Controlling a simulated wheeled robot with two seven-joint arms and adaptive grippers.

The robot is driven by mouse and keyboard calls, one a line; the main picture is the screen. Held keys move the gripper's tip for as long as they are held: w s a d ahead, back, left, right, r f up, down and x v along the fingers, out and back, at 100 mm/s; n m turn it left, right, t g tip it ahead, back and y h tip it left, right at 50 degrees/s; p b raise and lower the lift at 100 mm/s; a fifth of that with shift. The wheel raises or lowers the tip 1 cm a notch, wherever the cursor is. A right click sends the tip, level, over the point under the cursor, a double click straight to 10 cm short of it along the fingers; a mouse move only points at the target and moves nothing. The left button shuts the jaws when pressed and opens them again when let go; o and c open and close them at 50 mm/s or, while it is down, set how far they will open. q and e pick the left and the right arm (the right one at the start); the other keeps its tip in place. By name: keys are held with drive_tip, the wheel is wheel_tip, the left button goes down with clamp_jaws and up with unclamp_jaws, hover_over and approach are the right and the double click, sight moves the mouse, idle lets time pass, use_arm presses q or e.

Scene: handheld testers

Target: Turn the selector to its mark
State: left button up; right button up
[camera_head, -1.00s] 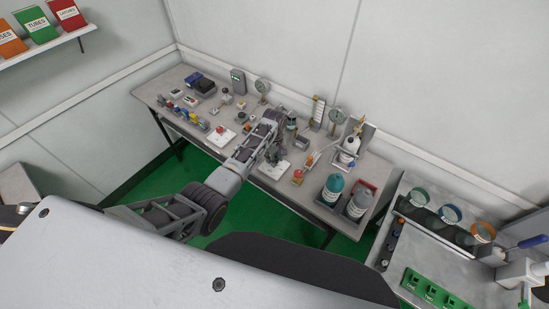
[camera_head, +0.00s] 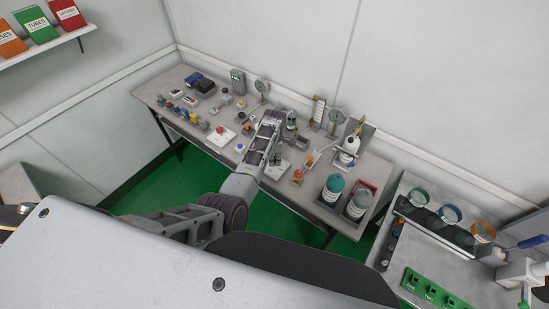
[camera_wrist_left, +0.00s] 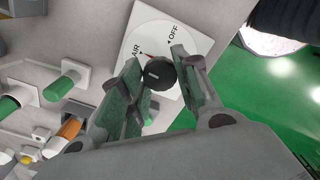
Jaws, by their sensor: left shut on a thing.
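The selector is a round black knob (camera_wrist_left: 159,75) on a white square plate (camera_wrist_left: 148,24) printed with AIR and OFF. A short red mark shows at the knob's edge, close to the AIR arrow and away from the OFF arrow. My left gripper (camera_wrist_left: 156,62) is shut on the knob, with one green-padded finger on each side of it. In the head view my left gripper (camera_head: 275,158) reaches down to the front middle of the bench, over the white plate (camera_head: 283,168), and the knob is too small to make out. My right gripper is not in view.
The grey bench (camera_head: 303,190) carries several small testers. In the left wrist view a green-tipped handle (camera_wrist_left: 63,86) and an orange one (camera_wrist_left: 65,132) are close by.

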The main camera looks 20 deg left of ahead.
use_arm(q)
drive_tip(key=shift+n, duration=0.5)
drive_tip(key=o, duration=1.1)
drive_tip(key=shift+c, duration=0.2)
drive_tip(key=shift+r, duration=3.8)
drive_tip(key=shift+a+f, duration=0.1)
